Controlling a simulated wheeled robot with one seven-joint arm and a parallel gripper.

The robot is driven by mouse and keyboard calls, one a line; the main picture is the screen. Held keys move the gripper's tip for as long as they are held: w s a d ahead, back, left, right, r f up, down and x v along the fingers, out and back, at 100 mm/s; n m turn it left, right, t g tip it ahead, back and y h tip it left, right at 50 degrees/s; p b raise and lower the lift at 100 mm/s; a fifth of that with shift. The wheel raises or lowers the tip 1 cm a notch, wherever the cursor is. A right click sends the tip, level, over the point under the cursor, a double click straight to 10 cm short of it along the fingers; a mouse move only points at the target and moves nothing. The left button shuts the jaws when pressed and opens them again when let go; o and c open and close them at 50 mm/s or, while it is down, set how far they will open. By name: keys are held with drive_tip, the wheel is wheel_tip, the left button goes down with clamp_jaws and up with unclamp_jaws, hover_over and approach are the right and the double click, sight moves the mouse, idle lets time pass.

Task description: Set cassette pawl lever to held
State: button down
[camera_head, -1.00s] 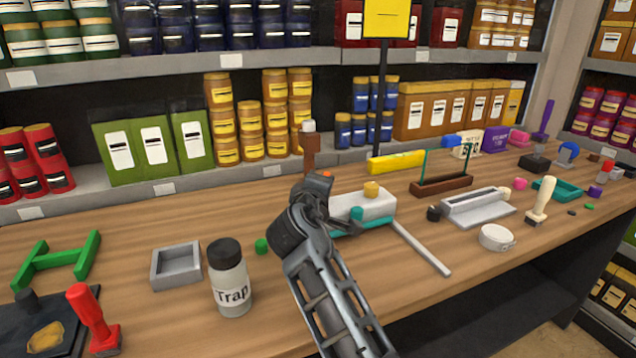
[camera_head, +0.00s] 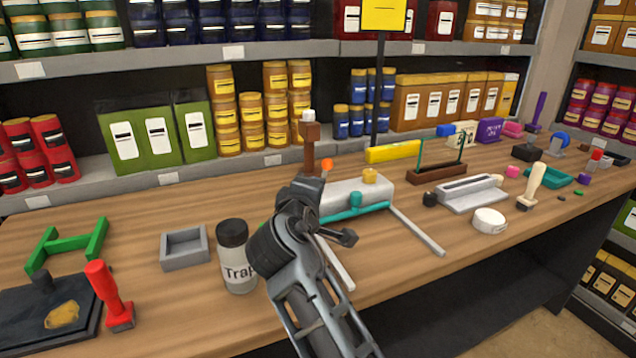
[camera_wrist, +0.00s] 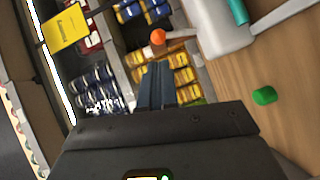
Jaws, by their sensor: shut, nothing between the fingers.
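A white block-shaped unit (camera_head: 375,192) stands on the bench with a teal bar and knob (camera_head: 356,201) along its front and a yellow knob (camera_head: 370,175) on top. An orange knob (camera_head: 327,164) shows at its left end, perhaps the pawl lever's tip; its stem is mostly hidden behind my gripper. My gripper (camera_head: 314,186) is in front of the unit's left end, shut and empty. In the wrist view, the shut fingers (camera_wrist: 156,70) point toward the orange knob (camera_wrist: 158,37), and I see no grasp; contact is hard to judge.
Two grey rods (camera_head: 418,231) extend forward from the unit. A Trap jar (camera_head: 237,262) stands just left of my arm. A brown post (camera_head: 310,145) rises behind. A green knob (camera_wrist: 264,96) shows in the wrist view.

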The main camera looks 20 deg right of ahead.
drive_tip(key=shift+v, duration=2.05)
drive_tip(key=shift+f, duration=0.1)
